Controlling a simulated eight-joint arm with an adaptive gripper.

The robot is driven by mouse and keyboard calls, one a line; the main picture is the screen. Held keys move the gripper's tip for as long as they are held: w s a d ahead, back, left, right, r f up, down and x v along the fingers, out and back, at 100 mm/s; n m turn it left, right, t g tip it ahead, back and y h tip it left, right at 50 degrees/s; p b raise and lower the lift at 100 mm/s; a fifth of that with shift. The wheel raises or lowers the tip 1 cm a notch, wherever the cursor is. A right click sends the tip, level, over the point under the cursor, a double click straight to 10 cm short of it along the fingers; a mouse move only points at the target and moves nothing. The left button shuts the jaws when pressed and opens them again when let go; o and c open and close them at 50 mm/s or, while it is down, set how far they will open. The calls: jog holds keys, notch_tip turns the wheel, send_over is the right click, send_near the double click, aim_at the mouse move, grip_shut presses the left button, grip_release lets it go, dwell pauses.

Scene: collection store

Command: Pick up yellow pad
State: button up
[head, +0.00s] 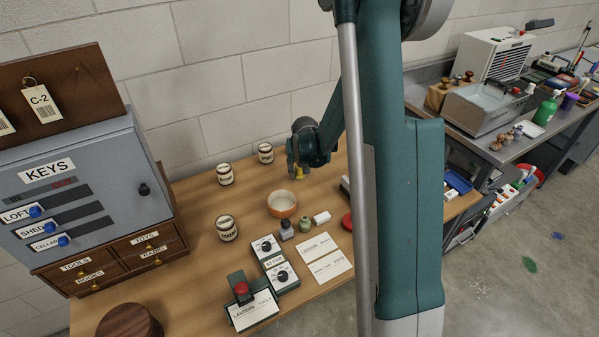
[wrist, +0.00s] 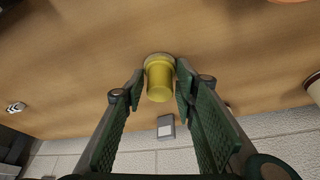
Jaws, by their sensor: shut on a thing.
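The yellow pad (wrist: 158,82) is a small yellow cylinder with a paler rim at its far end in the wrist view. It sits between the two green ridged fingers of my gripper (wrist: 159,88), which is shut on it. In the head view my gripper (head: 298,168) is over the back of the wooden table, near the wall. Only a bit of yellow (head: 300,174) shows there beneath the fingers; the rest is hidden. I cannot tell whether the pad touches the table.
Small bottles (head: 304,224), a white block (head: 321,218) and cards (head: 316,246) lie nearer. A key cabinet (head: 75,175) stands at left. The brick wall (head: 245,85) is close behind.

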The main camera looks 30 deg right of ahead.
jog(key=shift+r, duration=0.1)
jog(key=shift+r+p, duration=1.05)
jog(key=shift+r, duration=3.9)
